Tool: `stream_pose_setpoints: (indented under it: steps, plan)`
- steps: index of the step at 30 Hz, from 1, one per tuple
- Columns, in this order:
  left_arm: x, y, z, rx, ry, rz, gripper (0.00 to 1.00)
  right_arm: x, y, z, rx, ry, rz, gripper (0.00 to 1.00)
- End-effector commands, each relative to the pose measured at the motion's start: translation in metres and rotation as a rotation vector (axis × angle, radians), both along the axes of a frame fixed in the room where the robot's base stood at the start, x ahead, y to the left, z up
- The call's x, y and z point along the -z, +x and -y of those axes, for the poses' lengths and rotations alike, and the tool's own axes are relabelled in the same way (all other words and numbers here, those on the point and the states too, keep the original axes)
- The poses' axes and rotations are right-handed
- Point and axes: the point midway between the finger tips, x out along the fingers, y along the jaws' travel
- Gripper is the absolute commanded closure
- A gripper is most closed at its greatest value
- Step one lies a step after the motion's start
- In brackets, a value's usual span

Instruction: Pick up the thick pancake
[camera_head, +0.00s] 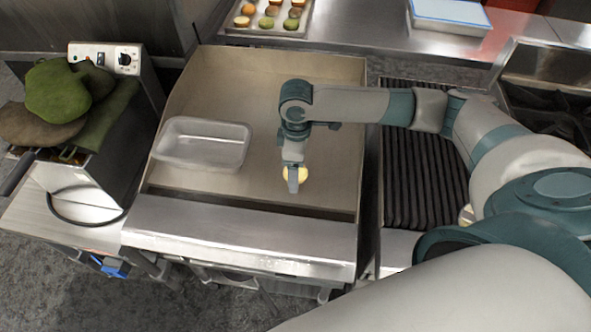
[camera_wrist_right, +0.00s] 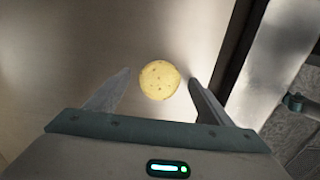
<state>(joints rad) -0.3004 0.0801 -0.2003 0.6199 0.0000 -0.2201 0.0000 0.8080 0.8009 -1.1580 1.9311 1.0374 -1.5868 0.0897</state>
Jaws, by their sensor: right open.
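The thick pancake (camera_wrist_right: 159,80) is a round, pale yellow disc with small brown specks. It lies on the flat griddle plate (camera_head: 215,85), near its front right part. In the head view the pancake (camera_head: 303,173) is partly hidden behind my right gripper (camera_head: 292,178). My right gripper also shows in the right wrist view (camera_wrist_right: 158,92), open, with one finger on each side of the pancake and a gap on both sides. The fingers do not appear to touch it. My left gripper is not in view.
A clear plastic container (camera_head: 203,147) stands on the griddle's left part. A ribbed grill (camera_head: 425,165) lies to the right, under my right arm. A fryer (camera_head: 105,115) with green mitts (camera_head: 58,92) stands left. A tray (camera_head: 268,28) of small round items is behind.

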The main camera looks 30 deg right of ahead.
Motion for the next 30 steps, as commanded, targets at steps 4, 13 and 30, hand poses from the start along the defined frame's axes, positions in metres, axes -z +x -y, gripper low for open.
stream_pose_setpoints:
  steps: [4, 13, 30]
  plan:
    - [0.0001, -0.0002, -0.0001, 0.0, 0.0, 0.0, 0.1, 0.0014, 0.0001, 0.0002, 0.0, 0.0, 0.0, 0.25]
    - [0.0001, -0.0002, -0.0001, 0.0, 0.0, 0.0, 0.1, 0.001, 0.0002, 0.0003, 0.0, 0.0, 0.0, 0.25]
    - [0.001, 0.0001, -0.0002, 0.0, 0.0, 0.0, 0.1, -0.0006, 0.0004, 0.0002, 0.001, 0.0, 0.001, 0.73]
